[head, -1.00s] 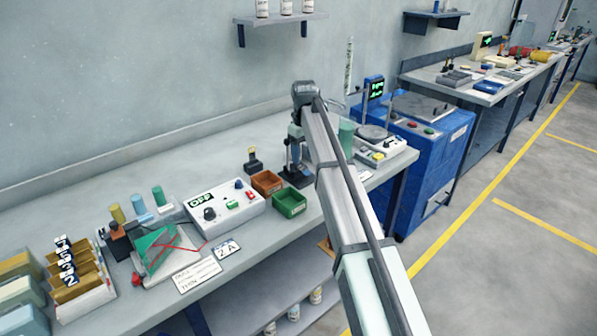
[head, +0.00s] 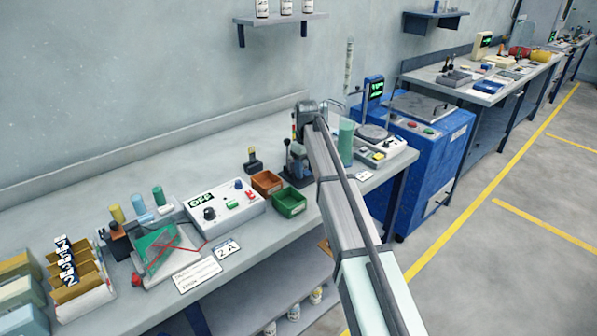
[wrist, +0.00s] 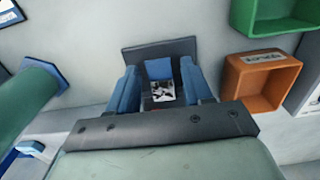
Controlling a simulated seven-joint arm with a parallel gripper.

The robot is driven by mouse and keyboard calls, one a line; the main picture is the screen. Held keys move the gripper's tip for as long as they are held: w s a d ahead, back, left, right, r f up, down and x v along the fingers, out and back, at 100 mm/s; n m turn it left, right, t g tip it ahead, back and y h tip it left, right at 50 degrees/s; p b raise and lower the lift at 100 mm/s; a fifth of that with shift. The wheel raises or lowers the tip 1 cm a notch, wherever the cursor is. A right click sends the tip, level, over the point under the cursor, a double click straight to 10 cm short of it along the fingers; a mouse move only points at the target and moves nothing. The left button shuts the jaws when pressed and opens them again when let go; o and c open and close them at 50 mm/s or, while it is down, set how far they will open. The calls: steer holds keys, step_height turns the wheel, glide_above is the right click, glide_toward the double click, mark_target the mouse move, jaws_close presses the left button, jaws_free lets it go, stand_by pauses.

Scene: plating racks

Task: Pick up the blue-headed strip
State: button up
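My gripper (wrist: 161,90) points down between the bins and a green cylinder in the wrist view. Its two blue fingers stand apart, with a blue piece (wrist: 158,68) between them, over a dark plate (wrist: 132,58). The blue piece may be the head of the strip; I cannot tell for sure. A small black-and-white patch shows just below it. The fingers look open, with narrow gaps beside the blue piece. In the head view my arm hides most of this spot; a dark blue stand (head: 297,172) with a black-knobbed lever shows beside the wrist.
An orange bin (wrist: 232,82) and a green bin (wrist: 243,14) stand close to the right in the wrist view. The green cylinder (wrist: 25,105) is close on the left. A control box (head: 222,207) and a scale (head: 376,148) flank the spot on the bench.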

jaws_close()
steer(key=shift+r, duration=0.15)
steer(key=shift+r, duration=0.25)
steer(key=r, duration=0.3)
steer(key=shift+s+d, duration=0.2)
steer(key=shift+s, duration=0.1)
steer(key=s+d, duration=1.2)
steer(key=shift+d, duration=0.15)
steer(key=shift+s, duration=0.1)
steer(key=shift+r, duration=0.65)
